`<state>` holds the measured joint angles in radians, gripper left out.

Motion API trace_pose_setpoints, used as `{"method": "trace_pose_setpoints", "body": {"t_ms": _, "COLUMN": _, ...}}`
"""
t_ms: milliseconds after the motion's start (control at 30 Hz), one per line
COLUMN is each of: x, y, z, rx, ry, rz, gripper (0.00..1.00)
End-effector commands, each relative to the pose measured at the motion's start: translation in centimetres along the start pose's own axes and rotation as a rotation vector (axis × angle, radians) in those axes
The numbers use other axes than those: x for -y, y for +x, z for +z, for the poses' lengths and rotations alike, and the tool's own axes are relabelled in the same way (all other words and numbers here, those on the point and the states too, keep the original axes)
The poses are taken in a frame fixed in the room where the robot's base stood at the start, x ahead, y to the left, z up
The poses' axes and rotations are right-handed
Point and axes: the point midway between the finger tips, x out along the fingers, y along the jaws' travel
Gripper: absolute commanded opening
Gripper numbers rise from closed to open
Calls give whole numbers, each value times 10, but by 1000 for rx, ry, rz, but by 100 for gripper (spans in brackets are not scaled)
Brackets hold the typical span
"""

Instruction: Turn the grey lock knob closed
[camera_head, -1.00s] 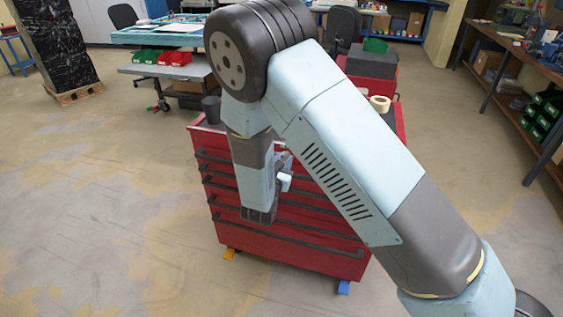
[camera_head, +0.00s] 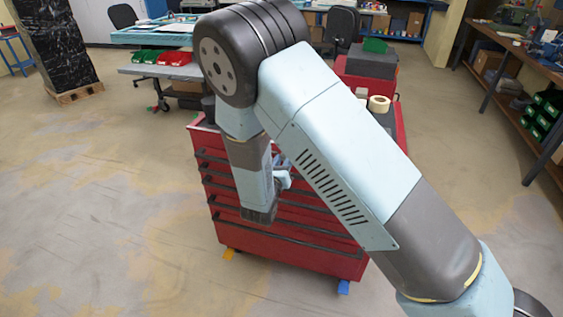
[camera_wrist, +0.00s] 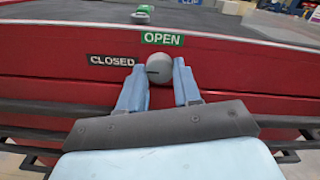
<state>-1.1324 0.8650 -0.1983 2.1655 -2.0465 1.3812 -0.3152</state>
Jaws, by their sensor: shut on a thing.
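The grey lock knob (camera_wrist: 160,66) is a rounded piece on the red cabinet front in the wrist view, with a short dark mark on its left side. My gripper (camera_wrist: 159,77) has its two pale blue fingers on either side of the knob, shut on it. A green OPEN label (camera_wrist: 162,38) sits directly above the knob. In the head view my arm hides the knob on the red tool cabinet (camera_head: 300,255).
Dark drawer handle bars (camera_wrist: 50,108) run along the cabinet front below the knob, on both sides. A tape roll (camera_head: 379,104) stands on the cabinet top. The floor left of the cabinet is clear. A workbench (camera_head: 520,60) stands at the right.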

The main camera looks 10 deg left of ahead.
Motion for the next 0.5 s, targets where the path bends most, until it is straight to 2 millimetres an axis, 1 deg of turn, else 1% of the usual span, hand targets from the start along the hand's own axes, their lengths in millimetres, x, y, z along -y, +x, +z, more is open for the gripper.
{"method": "trace_pose_setpoints", "body": {"t_ms": 167, "x": -1, "y": -2, "z": -2, "rx": -4, "ry": -2, "rz": 3, "gripper": 2}}
{"method": "trace_pose_setpoints", "body": {"t_ms": 200, "x": -1, "y": -2, "z": -2, "rx": -4, "ry": -2, "rz": 3, "gripper": 34}}
{"method": "trace_pose_setpoints", "body": {"t_ms": 300, "x": -1, "y": -2, "z": -2, "rx": -3, "ry": -1, "rz": 3, "gripper": 43}}
{"method": "trace_pose_setpoints", "body": {"t_ms": 500, "x": -1, "y": -1, "z": 0, "rx": -1, "ry": 0, "rz": 2, "gripper": 44}}
